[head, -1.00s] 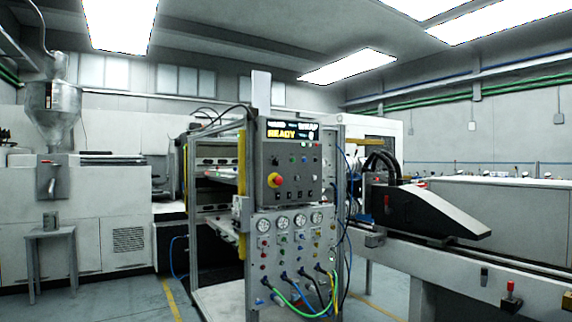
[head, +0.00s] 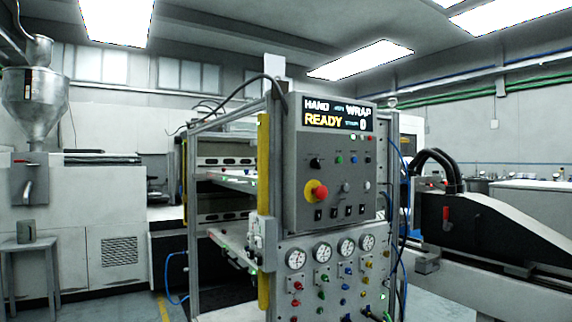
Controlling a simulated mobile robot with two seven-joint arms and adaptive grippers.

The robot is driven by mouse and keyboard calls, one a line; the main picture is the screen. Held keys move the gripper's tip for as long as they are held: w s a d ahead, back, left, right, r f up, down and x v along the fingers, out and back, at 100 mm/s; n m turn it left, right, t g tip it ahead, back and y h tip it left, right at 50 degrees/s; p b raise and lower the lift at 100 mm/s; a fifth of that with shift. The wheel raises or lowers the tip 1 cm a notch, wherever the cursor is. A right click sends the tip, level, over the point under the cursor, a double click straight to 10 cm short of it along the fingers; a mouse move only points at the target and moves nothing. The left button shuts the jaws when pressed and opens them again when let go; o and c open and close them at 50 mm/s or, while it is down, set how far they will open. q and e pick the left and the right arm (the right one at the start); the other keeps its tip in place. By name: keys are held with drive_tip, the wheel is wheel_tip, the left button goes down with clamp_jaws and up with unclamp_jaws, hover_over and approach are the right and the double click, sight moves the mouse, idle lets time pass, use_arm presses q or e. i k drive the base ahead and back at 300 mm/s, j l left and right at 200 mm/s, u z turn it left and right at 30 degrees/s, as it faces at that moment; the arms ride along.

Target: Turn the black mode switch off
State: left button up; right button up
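A grey control box (head: 300,215) is mounted on the frame ahead, right of the picture's middle. A black knob (head: 317,162), which looks like the black mode switch, sits at the left of its upper control row. Its exact pointer position is too small to tell. The display (head: 338,116) above reads HAND, WRAP, READY and 0. A red emergency button on a yellow base (head: 316,192) is below the knob. Several small black switches (head: 334,212) line the bottom of the box. Neither of my grippers is in view.
A gauge panel (head: 310,274) with coloured knobs is below the box. A yellow post (head: 264,200) and a metal frame stand at its left. A black-sided machine (head: 470,225) is at the right. Open floor (head: 130,305) shows at the lower left.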

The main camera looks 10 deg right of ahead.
sight(315, 163)
drive_tip(key=i+l+u, duration=0.15)
drive_tip(key=i+l, duration=0.2)
drive_tip(key=i+l+u, duration=0.1)
drive_tip(key=i+l, duration=0.2)
drive_tip(key=l, duration=0.2)
drive_tip(key=i+l+u, duration=0.15)
drive_tip(key=i+l, duration=0.15)
drive_tip(key=l, duration=0.15)
